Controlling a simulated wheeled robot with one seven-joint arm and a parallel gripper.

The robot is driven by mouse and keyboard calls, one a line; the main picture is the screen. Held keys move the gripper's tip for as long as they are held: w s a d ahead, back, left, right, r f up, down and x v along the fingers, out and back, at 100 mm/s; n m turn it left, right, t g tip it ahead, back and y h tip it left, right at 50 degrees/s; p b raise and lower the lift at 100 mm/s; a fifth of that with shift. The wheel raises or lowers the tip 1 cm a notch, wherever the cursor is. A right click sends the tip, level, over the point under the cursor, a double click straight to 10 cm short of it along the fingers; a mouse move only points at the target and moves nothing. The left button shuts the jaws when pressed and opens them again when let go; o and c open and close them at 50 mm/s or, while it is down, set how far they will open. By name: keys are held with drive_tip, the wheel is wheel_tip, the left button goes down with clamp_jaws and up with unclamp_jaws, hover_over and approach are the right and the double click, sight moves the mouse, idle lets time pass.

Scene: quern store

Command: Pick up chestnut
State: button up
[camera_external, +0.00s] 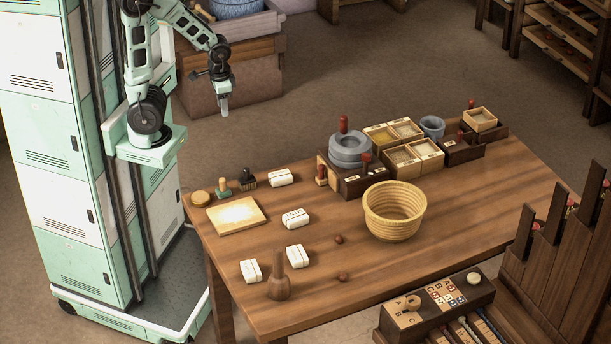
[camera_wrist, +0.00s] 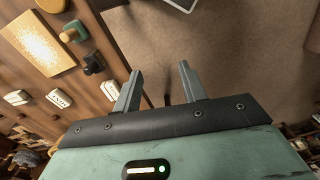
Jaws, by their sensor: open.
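Two small round brown things that look like chestnuts lie on the wooden table in the external view. One chestnut (camera_external: 339,239) is left of the woven basket (camera_external: 395,211), and the other chestnut (camera_external: 343,278) lies closer to the table's front edge. They are apart from each other and from other things. My gripper (camera_external: 224,109) hangs in the air beyond the table's far left corner, well away from both. In the wrist view my gripper (camera_wrist: 158,88) is open, with nothing between its fingers. I cannot make out a chestnut in the wrist view.
The table (camera_external: 473,220) holds several white blocks, a pale board (camera_external: 236,215) and a brown wooden pestle-like tool (camera_external: 279,280) at the left. A grey quern (camera_external: 350,150) and small boxes stand along the back. A dark rack (camera_external: 545,250) stands at the right.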

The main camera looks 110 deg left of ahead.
drive_tip(key=shift+o, duration=0.5)
wheel_tip(320, 180, up, 7)
drive_tip(key=p, duration=0.5)
drive_tip(key=shift+r+p, duration=0.15)
drive_tip(key=shift+p, duration=0.25)
drive_tip(key=shift+f, duration=0.2)
